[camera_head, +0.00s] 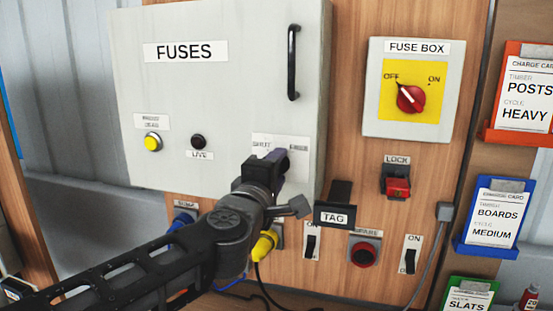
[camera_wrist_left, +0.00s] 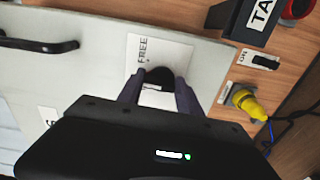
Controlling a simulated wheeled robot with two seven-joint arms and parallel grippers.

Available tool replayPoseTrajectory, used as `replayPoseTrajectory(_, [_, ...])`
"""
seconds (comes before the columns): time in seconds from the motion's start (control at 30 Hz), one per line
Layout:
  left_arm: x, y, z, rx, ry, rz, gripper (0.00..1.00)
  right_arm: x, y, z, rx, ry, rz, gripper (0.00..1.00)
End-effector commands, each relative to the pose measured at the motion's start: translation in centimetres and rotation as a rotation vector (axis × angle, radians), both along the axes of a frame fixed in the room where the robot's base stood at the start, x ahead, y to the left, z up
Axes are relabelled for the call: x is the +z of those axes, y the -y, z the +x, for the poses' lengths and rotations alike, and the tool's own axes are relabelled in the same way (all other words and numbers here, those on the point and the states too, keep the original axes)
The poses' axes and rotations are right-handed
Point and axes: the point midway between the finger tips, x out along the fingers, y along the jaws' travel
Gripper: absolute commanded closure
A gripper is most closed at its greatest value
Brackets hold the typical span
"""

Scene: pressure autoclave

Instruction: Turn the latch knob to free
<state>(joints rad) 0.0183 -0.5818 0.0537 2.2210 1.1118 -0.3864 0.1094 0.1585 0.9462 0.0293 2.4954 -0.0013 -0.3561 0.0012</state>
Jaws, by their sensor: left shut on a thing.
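The latch knob (camera_wrist_left: 159,77) is a dark round knob on a white label plate at the lower right of the grey FUSES cabinet door (camera_head: 225,100). In the left wrist view it sits between the two fingers of my left gripper (camera_wrist_left: 159,92), which is shut on it. The word FREE reads on the plate beside the knob; in the head view the plate (camera_head: 280,143) shows SHUT at its left. My left gripper (camera_head: 272,162) covers most of the knob there. The cabinet door appears closed. My right gripper is in neither view.
A black vertical handle (camera_head: 293,62) is on the door's right side. To the right are the FUSE BOX (camera_head: 453,95) with a red knob (camera_head: 410,98), a red lock (camera_head: 397,187) and a black TAG holder (camera_head: 335,214). A yellow plug (camera_head: 262,246) is below my gripper.

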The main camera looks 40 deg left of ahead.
Motion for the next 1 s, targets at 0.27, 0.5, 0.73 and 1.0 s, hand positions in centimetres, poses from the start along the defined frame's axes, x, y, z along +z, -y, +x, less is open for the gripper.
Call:
replayPoseTrajectory(0.27, [-0.1, 0.0, 0.0, 0.001, -0.091, 0.248, 0.99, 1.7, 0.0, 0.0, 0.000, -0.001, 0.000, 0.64])
replayPoseTrajectory(0.5, [-0.3, 0.0, 0.0, 0.001, -0.164, 0.458, 0.99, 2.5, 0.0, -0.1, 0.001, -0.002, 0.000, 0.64])
replayPoseTrajectory(0.73, [-0.5, 0.1, 0.0, 0.000, -0.217, 0.613, 0.99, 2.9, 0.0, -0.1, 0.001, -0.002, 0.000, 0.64])
replayPoseTrajectory(1.0, [-0.6, 0.1, 0.1, -0.001, -0.248, 0.705, 0.99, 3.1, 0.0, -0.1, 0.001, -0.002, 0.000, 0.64])
